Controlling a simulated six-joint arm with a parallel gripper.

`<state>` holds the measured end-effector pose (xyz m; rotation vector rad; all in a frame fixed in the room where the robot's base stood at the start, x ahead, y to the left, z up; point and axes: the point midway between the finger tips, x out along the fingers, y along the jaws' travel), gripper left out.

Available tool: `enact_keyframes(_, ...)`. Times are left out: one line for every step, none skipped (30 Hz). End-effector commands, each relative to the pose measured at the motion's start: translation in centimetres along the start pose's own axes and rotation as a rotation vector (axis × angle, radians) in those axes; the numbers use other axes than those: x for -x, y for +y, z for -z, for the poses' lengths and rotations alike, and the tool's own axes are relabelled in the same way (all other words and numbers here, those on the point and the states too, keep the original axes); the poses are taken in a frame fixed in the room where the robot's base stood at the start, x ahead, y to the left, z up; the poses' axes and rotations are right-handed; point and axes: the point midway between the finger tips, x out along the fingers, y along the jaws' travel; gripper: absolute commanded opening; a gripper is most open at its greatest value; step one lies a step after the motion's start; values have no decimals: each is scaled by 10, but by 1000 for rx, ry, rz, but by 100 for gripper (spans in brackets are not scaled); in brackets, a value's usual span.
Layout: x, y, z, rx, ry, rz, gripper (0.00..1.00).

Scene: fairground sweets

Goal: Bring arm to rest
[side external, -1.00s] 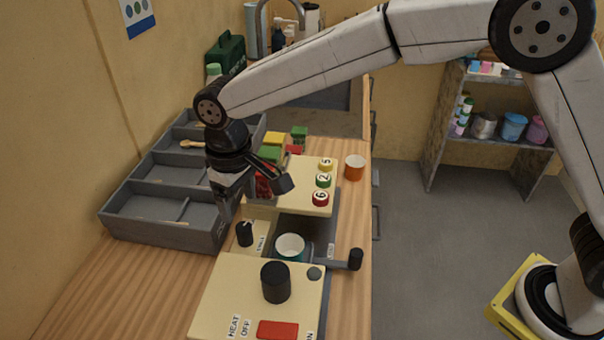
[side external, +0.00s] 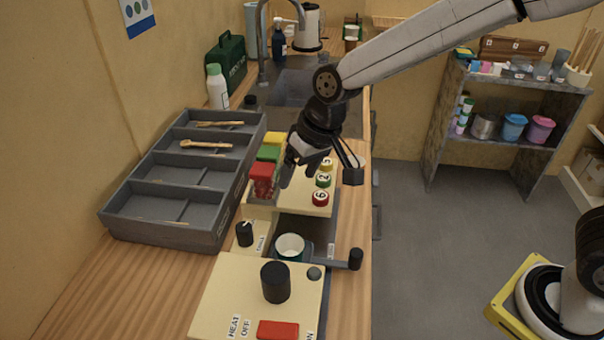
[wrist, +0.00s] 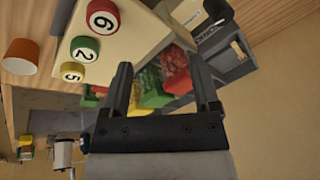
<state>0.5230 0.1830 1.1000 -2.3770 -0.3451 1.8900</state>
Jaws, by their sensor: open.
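My gripper (side external: 287,170) is open with nothing between its fingers. In the side view it hangs over the cream machine top, close beside the red (side external: 262,180), green (side external: 269,153) and yellow (side external: 273,139) blocks at the left edge of the machine. In the wrist view my gripper (wrist: 162,85) has both fingers apart, with the red block (wrist: 174,70) and green block (wrist: 152,88) beyond them. I cannot tell whether the fingers touch any block.
Numbered buttons (side external: 323,180) stand on the machine top. A white and teal cup (side external: 290,246) sits in the machine's gap. A grey divided tray (side external: 165,237) is at the left. An orange cup (wrist: 20,58) is in the wrist view. Open floor (side external: 440,270) lies right.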

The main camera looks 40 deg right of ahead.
Motion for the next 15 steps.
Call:
enact_keyframes(1,20,-8,-13,5,-23,78)
enact_keyframes(1,30,-14,-17,6,-36,78)
enact_keyframes(2,44,-21,-25,10,-53,78)
enact_keyframes(2,54,-28,-28,10,-66,78)
enact_keyframes(2,64,-34,-34,13,-78,78)
enact_keyframes(2,77,-43,-38,13,-95,78)
enact_keyframes(3,86,-50,-41,15,-107,78)
enact_keyframes(3,96,-57,-46,14,-118,78)
enact_keyframes(4,107,-68,-50,15,-134,78)
enact_keyframes(4,115,-75,-54,14,-144,78)
enact_keyframes(4,123,-83,-58,15,-155,78)
enact_keyframes(5,132,-94,-61,13,-168,78)
enact_keyframes(5,139,-102,-64,13,-177,78)
enact_keyframes(6,145,-109,-64,13,-186,78)
enact_keyframes(6,152,-118,-68,11,-195,78)
